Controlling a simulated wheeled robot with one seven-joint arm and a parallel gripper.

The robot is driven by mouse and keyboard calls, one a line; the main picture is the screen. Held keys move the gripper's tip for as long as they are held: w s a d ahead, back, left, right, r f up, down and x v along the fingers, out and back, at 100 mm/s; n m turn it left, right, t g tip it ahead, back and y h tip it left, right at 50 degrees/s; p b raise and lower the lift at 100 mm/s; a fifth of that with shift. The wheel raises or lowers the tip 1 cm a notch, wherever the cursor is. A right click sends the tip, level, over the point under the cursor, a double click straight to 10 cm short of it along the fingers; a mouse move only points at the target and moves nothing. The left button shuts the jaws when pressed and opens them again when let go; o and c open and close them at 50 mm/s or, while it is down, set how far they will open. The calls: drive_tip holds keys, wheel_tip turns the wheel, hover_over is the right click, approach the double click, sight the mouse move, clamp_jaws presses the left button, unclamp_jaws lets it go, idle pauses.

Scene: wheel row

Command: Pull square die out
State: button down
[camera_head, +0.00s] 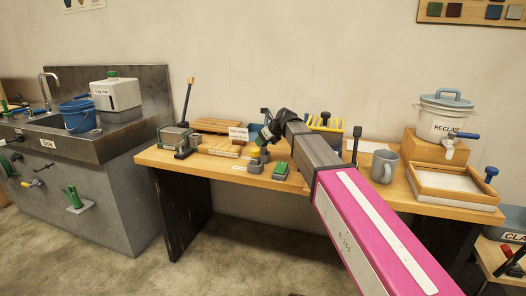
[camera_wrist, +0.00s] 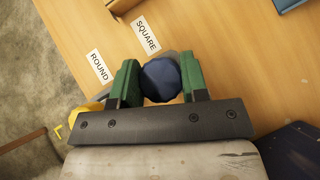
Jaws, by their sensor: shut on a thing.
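My gripper (camera_wrist: 160,80) is shut on a blue faceted knob (camera_wrist: 160,79), with one green finger on each side of it. The knob is by the white SQUARE label (camera_wrist: 146,34), so I take it as the square die's handle; the die's body below is hidden. The ROUND label (camera_wrist: 99,66) lies to the left of the SQUARE label. In the head view my gripper (camera_head: 266,134) is over the wooden bench, partly hidden by my arm, and the knob cannot be made out.
A sink with a blue bucket (camera_head: 78,116) is at left. Open floor lies in front.

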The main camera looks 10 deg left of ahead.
drive_tip(key=shift+r, duration=0.35)
drive_tip(key=shift+r, duration=4.75)
